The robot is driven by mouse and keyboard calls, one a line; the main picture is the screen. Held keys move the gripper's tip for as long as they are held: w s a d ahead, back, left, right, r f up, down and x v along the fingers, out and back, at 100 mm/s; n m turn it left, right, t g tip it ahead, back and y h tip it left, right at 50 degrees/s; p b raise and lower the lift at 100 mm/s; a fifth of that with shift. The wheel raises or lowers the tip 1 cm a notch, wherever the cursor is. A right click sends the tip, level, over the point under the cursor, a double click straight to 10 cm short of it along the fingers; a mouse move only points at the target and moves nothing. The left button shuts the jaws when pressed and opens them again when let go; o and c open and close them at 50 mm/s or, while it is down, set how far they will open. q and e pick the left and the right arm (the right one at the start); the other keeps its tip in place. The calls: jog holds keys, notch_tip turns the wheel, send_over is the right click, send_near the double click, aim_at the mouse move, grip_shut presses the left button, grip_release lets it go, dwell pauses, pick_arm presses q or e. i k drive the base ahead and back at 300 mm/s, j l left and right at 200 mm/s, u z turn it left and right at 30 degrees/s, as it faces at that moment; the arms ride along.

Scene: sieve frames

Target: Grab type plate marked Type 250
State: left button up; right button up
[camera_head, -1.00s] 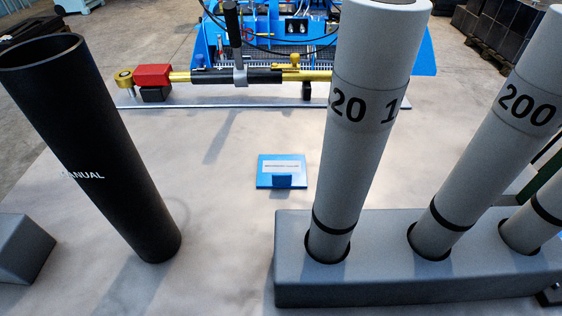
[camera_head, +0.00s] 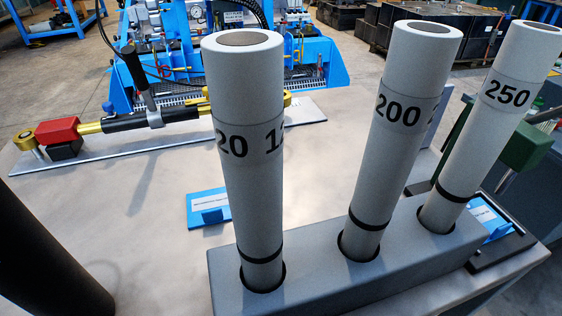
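Three tall grey tubes stand in a grey block (camera_head: 318,275), each in its own hole. The right one is marked 250 (camera_head: 478,135). The middle one is marked 200 (camera_head: 397,150). The left one shows the marks "20" and "1" with part of another digit (camera_head: 248,165). A small blue plate (camera_head: 205,196) with a light label lies on the table left of the left tube; its print is too small to read. Another blue plate (camera_head: 490,222) shows partly behind the block at the right, beside the 250 tube. Neither of my grippers is in view.
A black tube (camera_head: 45,255) stands at the lower left, cut off by the frame. Behind are a blue machine (camera_head: 310,68) and a cylinder with gold and red ends (camera_head: 137,120) on a plate.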

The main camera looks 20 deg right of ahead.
aim_at(483, 215)
jog(key=k+l+z, duration=0.1)
jog(key=z, duration=0.4)
jog(key=k+l+z, duration=0.1)
jog(key=l+z, duration=0.2)
jog(key=z, duration=0.2)
